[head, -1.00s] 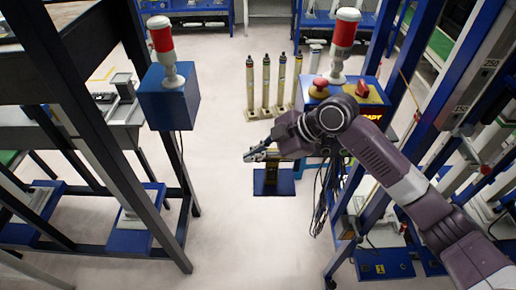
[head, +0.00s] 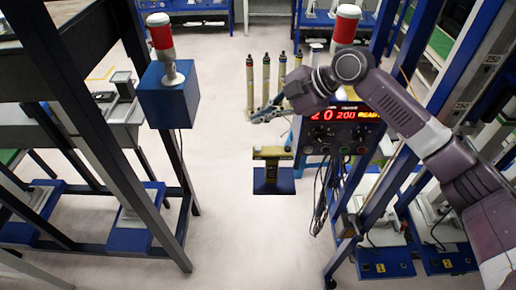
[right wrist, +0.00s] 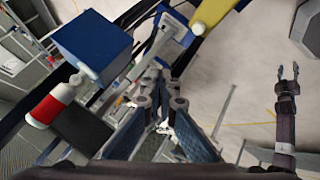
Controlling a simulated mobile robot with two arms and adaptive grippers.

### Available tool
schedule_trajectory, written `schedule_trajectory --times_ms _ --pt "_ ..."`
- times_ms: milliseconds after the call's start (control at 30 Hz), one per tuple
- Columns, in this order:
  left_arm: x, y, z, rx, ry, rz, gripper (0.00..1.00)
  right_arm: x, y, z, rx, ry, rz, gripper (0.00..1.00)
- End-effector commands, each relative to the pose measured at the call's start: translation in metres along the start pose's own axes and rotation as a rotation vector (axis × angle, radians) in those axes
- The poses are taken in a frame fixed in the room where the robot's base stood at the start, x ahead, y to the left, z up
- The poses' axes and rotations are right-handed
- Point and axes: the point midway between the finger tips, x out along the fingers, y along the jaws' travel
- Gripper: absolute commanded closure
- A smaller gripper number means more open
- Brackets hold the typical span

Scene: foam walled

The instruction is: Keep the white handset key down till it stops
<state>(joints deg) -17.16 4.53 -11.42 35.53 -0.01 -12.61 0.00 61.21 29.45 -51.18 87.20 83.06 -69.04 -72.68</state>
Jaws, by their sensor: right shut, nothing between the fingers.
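My right gripper (head: 264,116) is shut and empty, held in the air left of the control box. It points left, above the yellow-topped stand (head: 270,153). Its closed fingers also show in the right wrist view (right wrist: 158,80). No white handset key can be made out in either view; it may be hidden or too small to tell. The control box (head: 338,134) has a lit red display and a row of small knobs or buttons; my right arm covers its top. My left gripper (right wrist: 288,72) shows in the right wrist view, its fingers apart, touching nothing.
A blue box (head: 168,103) with a red and white beacon (head: 161,36) stands on the left frame. Several upright posts (head: 266,80) stand behind my right gripper.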

Motion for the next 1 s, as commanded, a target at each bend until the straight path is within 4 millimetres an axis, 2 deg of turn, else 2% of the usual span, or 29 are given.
schedule_trajectory --times_ms 400,633,1000 --pt "0.05 0.001 0.004 0.0 0.0 0.0 0.63 0.042 -0.031 0.031 0.001 -0.002 -0.001 1.0" --pt "0.058 0.001 0.005 0.0 0.0 0.0 0.63 0.055 -0.04 0.04 0.001 0.0 0.001 1.0" --pt "0.057 0.001 0.005 0.001 0.0 0.0 0.63 0.056 -0.041 0.041 0.0 0.0 0.001 1.0"
